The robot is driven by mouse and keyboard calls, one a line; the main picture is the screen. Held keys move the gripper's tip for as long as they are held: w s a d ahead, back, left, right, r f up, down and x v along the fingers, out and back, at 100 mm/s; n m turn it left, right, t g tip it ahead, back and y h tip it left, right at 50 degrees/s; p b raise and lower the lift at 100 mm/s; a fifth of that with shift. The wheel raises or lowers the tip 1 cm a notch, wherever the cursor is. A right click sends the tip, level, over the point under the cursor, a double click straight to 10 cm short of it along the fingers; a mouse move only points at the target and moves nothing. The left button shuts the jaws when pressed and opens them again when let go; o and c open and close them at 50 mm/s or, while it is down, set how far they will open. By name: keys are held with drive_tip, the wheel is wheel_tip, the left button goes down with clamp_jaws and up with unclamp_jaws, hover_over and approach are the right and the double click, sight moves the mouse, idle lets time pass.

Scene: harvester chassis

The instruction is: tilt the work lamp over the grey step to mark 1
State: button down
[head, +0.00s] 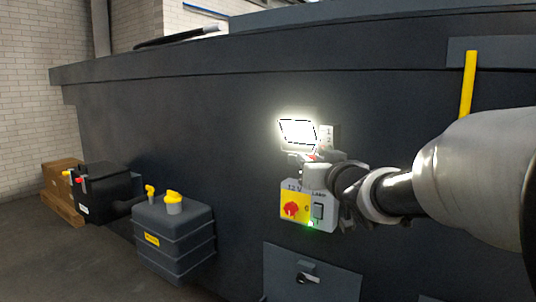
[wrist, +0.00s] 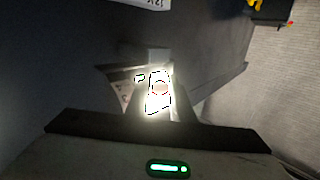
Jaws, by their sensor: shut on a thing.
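The work lamp (head: 298,132) is lit, a bright white panel on the dark chassis wall. A small pale plate (head: 329,138) with marks is beside it on the right; its marks are too small to read surely. My gripper (head: 312,158) is at the lamp's lower edge and is shut on the lamp, on a part its fingers hide. In the wrist view, glare from the lamp (wrist: 158,92) fills the space between the fingers. I cannot make out a grey step for sure.
A 12 V box (head: 293,192) with a red knob and a switch is just below my gripper. A hatch (head: 283,270) with a latch is lower. A grey tank (head: 172,245) with yellow caps and a black battery box (head: 103,190) are left. A yellow bar (head: 467,85) is upper right.

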drive_tip(key=r+p, duration=0.1)
drive_tip(key=p, duration=0.2)
drive_tip(key=r+g+p, duration=0.1)
drive_tip(key=p, duration=0.2)
drive_tip(key=s+a+r+m+p, duration=0.1)
drive_tip(key=p, duration=0.2)
drive_tip(key=shift+r, duration=0.35)
drive_tip(key=shift+s+a+r+m+g+p, duration=0.15)
drive_tip(key=shift+r+m+g+p, duration=0.5)
drive_tip(key=shift+p, duration=1.9)
drive_tip(key=shift+s+a+r+m+g+p, duration=0.2)
drive_tip(key=shift+r+p, duration=0.95)
drive_tip(key=shift+p, duration=1.35)
drive_tip(key=shift+d, duration=0.2)
drive_tip(key=c, duration=1.6)
unclamp_jaws()
drive_tip(key=shift+o, duration=0.2)
drive_tip(key=shift+f, duration=0.15)
drive_tip(key=shift+s, duration=0.15)
